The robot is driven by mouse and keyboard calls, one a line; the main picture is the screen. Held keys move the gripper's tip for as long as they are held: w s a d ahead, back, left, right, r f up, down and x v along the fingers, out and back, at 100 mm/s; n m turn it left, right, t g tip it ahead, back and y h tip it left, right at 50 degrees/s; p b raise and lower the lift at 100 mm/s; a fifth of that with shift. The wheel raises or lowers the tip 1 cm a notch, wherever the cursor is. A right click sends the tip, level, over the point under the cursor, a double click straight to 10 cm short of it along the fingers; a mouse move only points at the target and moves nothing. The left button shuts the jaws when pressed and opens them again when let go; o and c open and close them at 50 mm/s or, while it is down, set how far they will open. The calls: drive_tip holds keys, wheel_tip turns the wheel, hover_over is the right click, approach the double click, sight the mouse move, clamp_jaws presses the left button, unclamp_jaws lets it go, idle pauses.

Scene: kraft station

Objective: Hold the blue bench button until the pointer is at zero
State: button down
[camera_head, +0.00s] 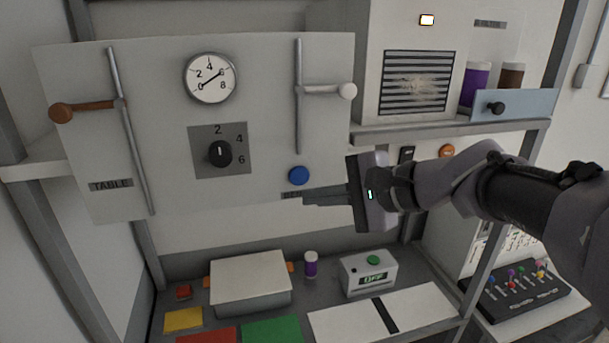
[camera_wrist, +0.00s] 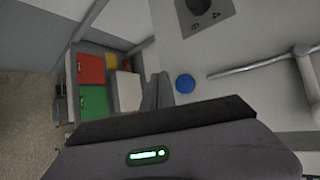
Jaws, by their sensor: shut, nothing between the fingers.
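The round blue button (camera_head: 299,175) sits low on the pale upright panel, above a label partly hidden by my fingers. It also shows in the wrist view (camera_wrist: 185,83). My gripper (camera_head: 306,198) is shut and empty, its fingertips just below the button in the head view. In the wrist view the fingers (camera_wrist: 157,92) lie left of the button, apart from it in the picture; the depth gap is unclear. The dial (camera_head: 210,77) is marked 0 to 8. Its black pointer line runs between near 0 and near 6; I cannot tell which end is the tip.
A black knob (camera_head: 219,152) sits on a grey plate marked 2, 4, 6. Levers with a brown knob (camera_head: 61,112) and a white knob (camera_head: 347,91) stick out. Below are a pale box (camera_head: 250,280), a purple-bodied jar (camera_head: 311,265) and a box reading OFF (camera_head: 368,272).

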drive_tip(key=shift+s+d, duration=0.1)
drive_tip(key=shift+s, duration=0.3)
drive_tip(key=s+b, duration=0.1)
drive_tip(key=s, duration=0.1)
drive_tip(key=s+d+b, duration=0.1)
drive_tip(key=s, duration=0.1)
drive_tip(key=shift+s+d, duration=0.2)
drive_tip(key=shift+s, duration=0.2)
drive_tip(key=s+d+f+n+h+b, duration=0.2)
drive_tip(key=s+f+b, duration=0.3)
drive_tip(key=f+b, duration=0.6)
drive_tip(key=s+d+f+n+g+h+b, duration=0.1)
drive_tip(key=s+f+b, duration=0.5)
drive_tip(key=f, duration=1.6)
drive_tip(key=s+d+f+n+h+b, duration=0.3)
drive_tip(key=s+d+f+h+b, duration=0.1)
drive_tip(key=f+b, duration=1.2)
drive_tip(key=shift+s+d+f+h, duration=0.25)
drive_tip(key=shift+s+f+h, duration=0.25)
drive_tip(key=shift+s+h, duration=0.35)
